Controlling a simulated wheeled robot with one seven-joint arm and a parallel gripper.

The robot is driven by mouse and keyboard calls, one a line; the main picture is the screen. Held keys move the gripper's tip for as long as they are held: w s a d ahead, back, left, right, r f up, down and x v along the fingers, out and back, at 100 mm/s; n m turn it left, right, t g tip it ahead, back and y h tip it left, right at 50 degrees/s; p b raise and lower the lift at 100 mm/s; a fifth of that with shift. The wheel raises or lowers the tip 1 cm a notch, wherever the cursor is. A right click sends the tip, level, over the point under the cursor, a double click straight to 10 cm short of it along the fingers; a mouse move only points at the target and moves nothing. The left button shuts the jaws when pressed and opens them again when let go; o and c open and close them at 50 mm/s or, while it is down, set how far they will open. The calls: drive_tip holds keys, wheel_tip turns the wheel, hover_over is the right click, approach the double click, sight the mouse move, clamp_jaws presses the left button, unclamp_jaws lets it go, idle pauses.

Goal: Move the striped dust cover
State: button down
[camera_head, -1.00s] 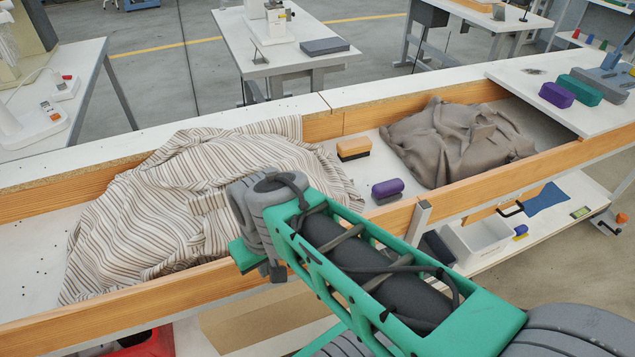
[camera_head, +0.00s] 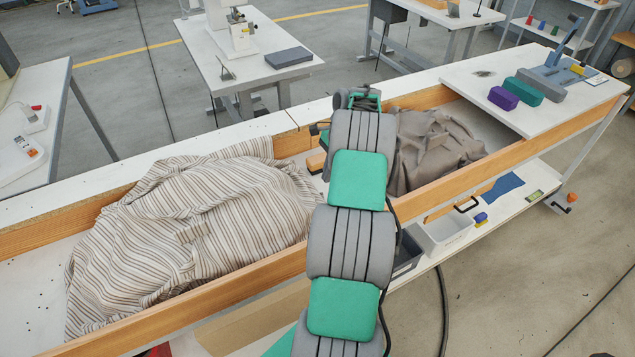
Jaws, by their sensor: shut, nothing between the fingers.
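The striped dust cover (camera_head: 215,205), cream with brown stripes, lies bunched in a humped heap in the left part of the long wooden-sided trough. A small strap-like fold shows on its top. My arm reaches up across the picture just to the right of the cover. My gripper (camera_head: 318,131) is only partly seen beside my wrist, over the trough's far side, apart from the cover's main heap. It is shut and empty; its fingertips are mostly hidden by my arm.
A plain grey-brown cover (camera_head: 435,150) lies in the trough to the right. A wooden-topped brush (camera_head: 316,162) is partly hidden by my arm. Purple (camera_head: 503,98) and green (camera_head: 524,89) blocks sit on the right-hand board. A white bin (camera_head: 445,232) stands on the lower shelf.

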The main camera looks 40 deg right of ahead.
drive_tip(key=x, duration=0.9)
drive_tip(key=shift+a+p, duration=0.1)
drive_tip(key=shift+p, duration=0.3)
drive_tip(key=a, duration=0.1)
drive_tip(key=w+a+p, duration=0.1)
drive_tip(key=a, duration=0.1)
drive_tip(key=shift+a+r, duration=0.2)
drive_tip(key=shift+a, duration=0.05)
drive_tip(key=shift+w+a+f, duration=0.1)
drive_tip(key=shift+w, duration=0.05)
